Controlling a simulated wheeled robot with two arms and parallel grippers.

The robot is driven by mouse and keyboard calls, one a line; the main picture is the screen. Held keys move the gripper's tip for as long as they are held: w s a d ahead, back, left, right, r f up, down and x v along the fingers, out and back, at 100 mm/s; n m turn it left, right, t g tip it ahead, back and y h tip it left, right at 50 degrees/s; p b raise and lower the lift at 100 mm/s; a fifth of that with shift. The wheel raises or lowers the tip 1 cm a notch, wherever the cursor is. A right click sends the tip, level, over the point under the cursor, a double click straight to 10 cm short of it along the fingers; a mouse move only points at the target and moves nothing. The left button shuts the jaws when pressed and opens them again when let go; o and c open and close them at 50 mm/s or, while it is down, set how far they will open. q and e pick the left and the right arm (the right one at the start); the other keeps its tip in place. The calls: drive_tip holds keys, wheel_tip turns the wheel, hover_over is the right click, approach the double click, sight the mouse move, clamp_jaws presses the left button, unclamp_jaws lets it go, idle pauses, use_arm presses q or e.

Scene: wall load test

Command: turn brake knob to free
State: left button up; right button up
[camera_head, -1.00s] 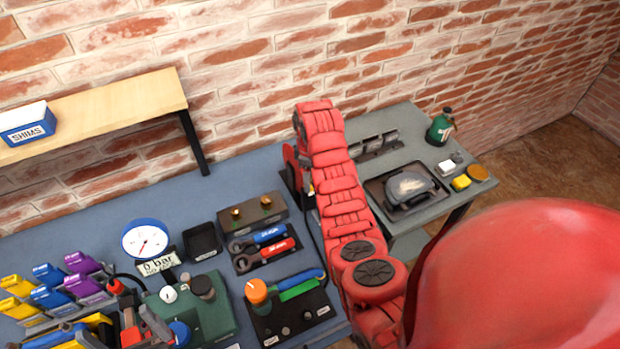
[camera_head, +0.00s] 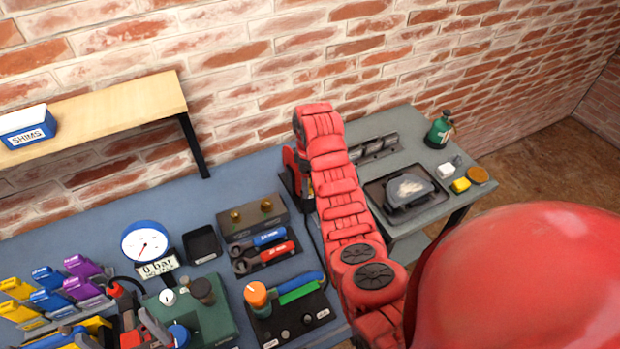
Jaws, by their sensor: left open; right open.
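An orange knob (camera_head: 256,293) with a pale pointer line stands on a black panel (camera_head: 292,330) at the lower middle of the bench. I take it as the brake knob; the panel's small labels are too small to read. A blue lever and a green strip lie beside it. My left gripper (camera_head: 140,318), red and dark grey, is at the lower left, open, left of the green block and well apart from the orange knob. My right gripper (camera_head: 298,182) is mostly hidden beside my red arm, at the bench's right end, beyond the panel.
A green block (camera_head: 215,325) with white, black and blue knobs stands left of the panel. A gauge (camera_head: 146,241) with a 0 bar sign, a tray of wrenches (camera_head: 262,262) and a black bin (camera_head: 202,244) stand behind. A grey side table (camera_head: 400,135) is at right.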

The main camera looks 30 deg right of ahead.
wheel_tip(320, 180, up, 7)
drive_tip(key=p, duration=0.4)
drive_tip(key=shift+a+f, duration=0.1)
wheel_tip(320, 180, up, 11)
drive_tip(key=p, duration=0.1)
drive_tip(key=shift+f, duration=0.2)
